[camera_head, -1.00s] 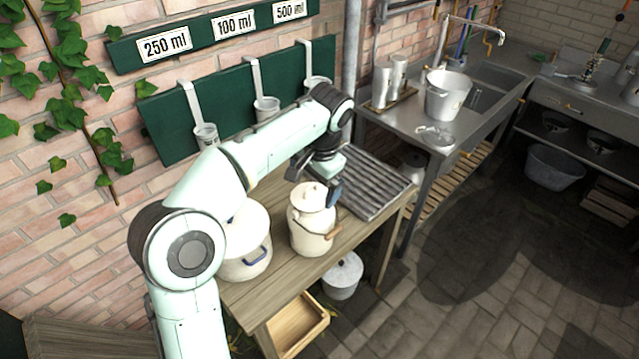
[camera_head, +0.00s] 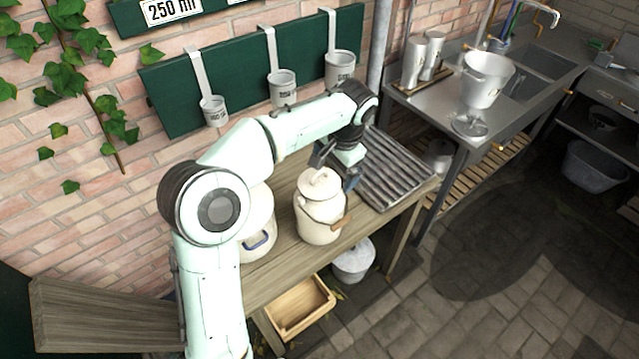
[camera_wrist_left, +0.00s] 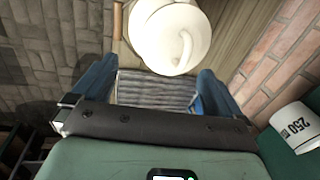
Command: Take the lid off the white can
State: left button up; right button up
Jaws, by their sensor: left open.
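The white can (camera_head: 318,222) stands upright on the wooden table, with a wooden grip on its wire handle. Its lid (camera_head: 319,184) sits on top with a raised loop handle. My left gripper (camera_head: 337,168) is open and empty just behind and to the right of the lid. In the left wrist view, the lid (camera_wrist_left: 158,35) with its curved handle lies beyond the two blue fingers of the left gripper (camera_wrist_left: 153,82), at the top of the picture. Nothing is between the fingers. My right gripper is not in view.
A white pot (camera_head: 258,240) with a blue handle stands left of the can, partly behind my arm. A ribbed grey rack (camera_head: 395,170) lies to the right on the table (camera_head: 285,262). Measuring cups (camera_head: 283,90) hang on the green board behind. A grey pot (camera_head: 353,262) is below.

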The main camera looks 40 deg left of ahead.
aim_at(325, 184)
pick_arm(q)
jog(key=f, duration=0.1)
jog(key=a+f, duration=0.1)
jog(key=f, duration=0.1)
jog(key=shift+s+a+f, duration=0.2)
jog(key=shift+s+f, duration=0.1)
jog(key=shift+s, duration=0.05)
jog(key=shift+w+a+f, duration=0.1)
jog(key=shift+a+f, duration=0.05)
jog(key=shift+f, duration=0.4)
jog(key=c, duration=1.1)
jog(key=shift+r, duration=0.1)
jog(key=shift+c, duration=0.2)
